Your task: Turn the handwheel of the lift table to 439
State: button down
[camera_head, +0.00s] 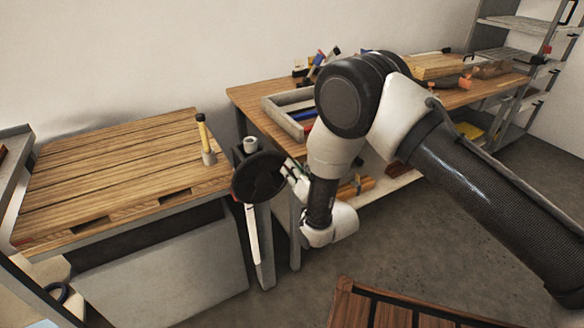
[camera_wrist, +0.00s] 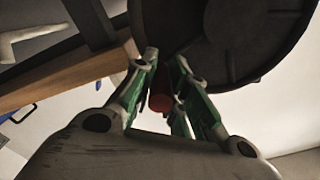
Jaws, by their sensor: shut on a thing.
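The lift table (camera_head: 120,165) has a slatted wooden top and stands at the left in the head view. Its black round handwheel (camera_head: 256,178) is on a grey post at the table's right corner. In the wrist view the handwheel (camera_wrist: 225,40) fills the top right. My gripper (camera_head: 296,183) is beside the wheel's right edge in the head view. In the wrist view my gripper (camera_wrist: 165,60) is shut on the red handle knob (camera_wrist: 160,103), which shows between its fingers. No readable number shows in either view.
A hammer-like tool with a yellow handle (camera_head: 203,133) stands on the lift table. Behind my arm is a workbench (camera_head: 250,98) with a grey tray (camera_head: 275,115) and wood pieces (camera_head: 437,66). A slatted wooden piece (camera_head: 345,305) is at the bottom. Floor is open between.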

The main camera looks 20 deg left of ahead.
aim_at(268, 200)
jog(key=f+m, duration=0.4)
jog(key=m, duration=0.1)
jog(key=f+m, duration=0.4)
jog(key=m, duration=0.1)
jog(key=shift+s, duration=0.2)
jog(key=f+m, duration=0.1)
jog(key=s+a+m, duration=0.1)
jog(key=shift+f+m, duration=0.4)
jog(key=m, duration=0.1)
jog(key=s+a+f+m, duration=0.1)
jog(key=s+f+m, duration=0.1)
jog(key=m, duration=0.1)
jog(key=shift+a, duration=0.3)
jog(key=shift+s+a+f+m, duration=0.2)
jog(key=shift+s+a+m, duration=0.2)
jog(key=shift+m, duration=0.4)
jog(key=shift+s+a+f, duration=0.25)
jog(key=shift+s+a, duration=0.05)
jog(key=shift+s, duration=0.2)
jog(key=shift+s+a, duration=0.15)
